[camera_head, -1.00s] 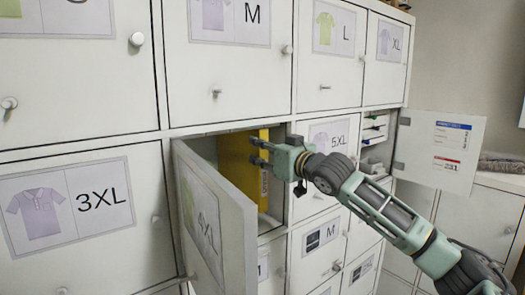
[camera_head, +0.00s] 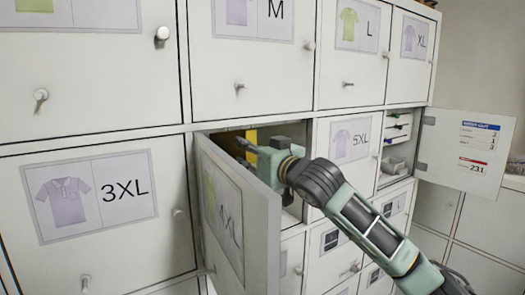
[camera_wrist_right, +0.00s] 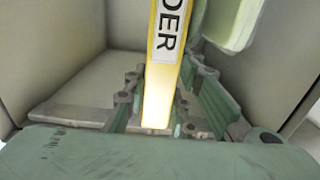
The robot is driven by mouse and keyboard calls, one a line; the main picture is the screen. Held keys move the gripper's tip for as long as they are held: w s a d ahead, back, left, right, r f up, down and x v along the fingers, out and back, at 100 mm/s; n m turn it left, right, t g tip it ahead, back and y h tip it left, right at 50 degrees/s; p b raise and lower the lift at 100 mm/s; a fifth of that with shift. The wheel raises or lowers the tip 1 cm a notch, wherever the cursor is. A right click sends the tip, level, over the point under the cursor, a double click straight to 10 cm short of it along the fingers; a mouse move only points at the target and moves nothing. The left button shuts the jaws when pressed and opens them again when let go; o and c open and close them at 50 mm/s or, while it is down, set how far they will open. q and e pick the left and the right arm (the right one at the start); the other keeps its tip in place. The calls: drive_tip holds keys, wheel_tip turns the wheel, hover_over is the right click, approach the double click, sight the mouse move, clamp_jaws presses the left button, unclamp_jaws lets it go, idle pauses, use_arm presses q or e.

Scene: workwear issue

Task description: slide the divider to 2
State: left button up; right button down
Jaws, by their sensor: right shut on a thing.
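The yellow divider (camera_head: 251,136) stands upright inside the open cubby behind the 4XL door (camera_head: 237,215). In the head view only a small upper part of it shows; the door and my right gripper hide the rest. My right gripper (camera_head: 243,153) reaches into the cubby past the door's edge. In the right wrist view the divider (camera_wrist_right: 172,70) runs between the two fingers (camera_wrist_right: 160,95), and they are shut on its front edge. Black letters "DER" show on its white label. No position number is readable. My left gripper is not in view.
The open 4XL door stands close on the left of my right gripper. Closed doors marked 3XL (camera_head: 95,197), M (camera_head: 250,60) and 5XL (camera_head: 349,145) surround the cubby. Another door (camera_head: 465,150) hangs open at the right beside an open compartment (camera_head: 396,150).

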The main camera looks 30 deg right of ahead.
drive_tip(key=shift+d, duration=0.1)
drive_tip(key=c, duration=1.4)
unclamp_jaws()
drive_tip(key=shift+c, duration=0.2)
drive_tip(key=s, duration=1.2)
drive_tip(key=shift+d, duration=0.45)
